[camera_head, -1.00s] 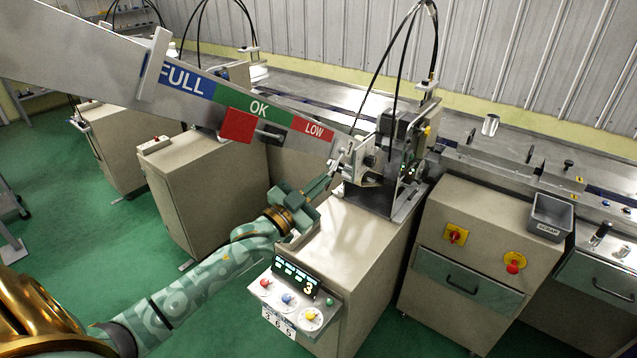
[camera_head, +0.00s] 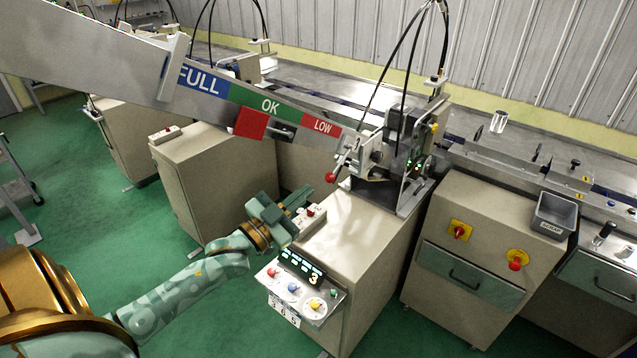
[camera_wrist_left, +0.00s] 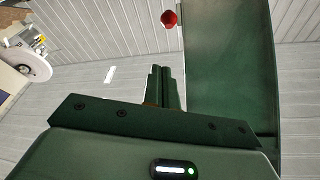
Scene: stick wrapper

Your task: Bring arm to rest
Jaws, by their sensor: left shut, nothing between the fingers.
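My left arm (camera_head: 185,290) comes in from the lower left in the head view. My left gripper (camera_head: 300,197) is at its end, beside the near left top edge of the stick wrapper cabinet (camera_head: 345,250). The gripper is shut and empty. Its closed fingers (camera_wrist_left: 163,85) show in the left wrist view, with a red knob (camera_wrist_left: 169,18) beyond them. In the head view a red knob (camera_head: 331,177) sits on a lever at the wrapper head (camera_head: 375,150), apart from the fingers. My right gripper is not in view.
A long sloping chute (camera_head: 215,88) marked FULL, OK and LOW hangs above my arm. A control panel (camera_head: 300,283) with knobs sits below the gripper. A grey bin (camera_head: 553,215) stands on the right cabinet. Green floor is free at left.

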